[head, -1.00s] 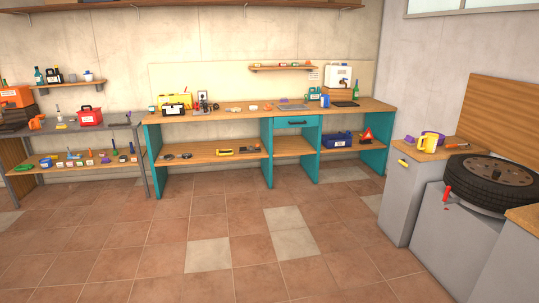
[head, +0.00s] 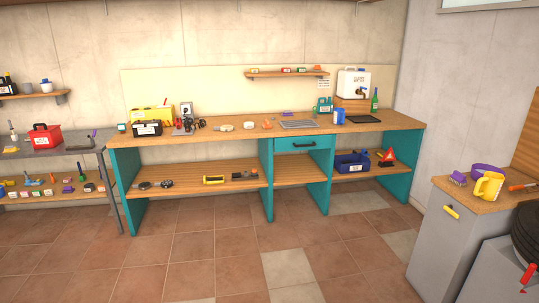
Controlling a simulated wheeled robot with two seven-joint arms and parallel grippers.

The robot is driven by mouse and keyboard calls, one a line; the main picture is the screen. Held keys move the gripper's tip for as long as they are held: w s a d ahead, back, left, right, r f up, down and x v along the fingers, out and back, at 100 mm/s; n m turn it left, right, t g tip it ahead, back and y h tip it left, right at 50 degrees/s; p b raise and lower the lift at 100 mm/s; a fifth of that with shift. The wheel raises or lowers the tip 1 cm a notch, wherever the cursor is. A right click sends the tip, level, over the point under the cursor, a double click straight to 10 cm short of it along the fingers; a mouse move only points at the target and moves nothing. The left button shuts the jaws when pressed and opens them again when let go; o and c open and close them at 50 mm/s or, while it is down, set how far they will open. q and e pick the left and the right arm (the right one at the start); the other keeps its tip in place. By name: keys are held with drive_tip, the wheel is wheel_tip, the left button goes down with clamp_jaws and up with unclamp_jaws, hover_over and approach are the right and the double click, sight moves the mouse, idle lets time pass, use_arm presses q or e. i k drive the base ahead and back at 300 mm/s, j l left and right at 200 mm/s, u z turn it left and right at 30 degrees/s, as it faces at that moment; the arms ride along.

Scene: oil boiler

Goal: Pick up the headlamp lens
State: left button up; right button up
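No item can be made out for certain as the headlamp lens at this distance. Small pale round items, one at the left (head: 224,127) and one to its right (head: 249,125), lie on the wooden top of the teal workbench (head: 180,143) across the room. A small orange item (head: 267,124) lies beside them. Two dark round items, one at the left (head: 142,185) and one at the right (head: 166,183), lie on the lower shelf. Neither of my grippers shows in the head view.
Tiled floor (head: 235,265) is clear up to the workbench. A grey metal table (head: 65,143) with a red toolbox (head: 45,138) stands at left. At right, a grey cabinet (head: 440,240) carries a yellow jug (head: 488,186); a tyre (head: 526,235) is beyond the cabinet's near side.

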sight(227, 128)
drive_tip(key=i, duration=1.95)
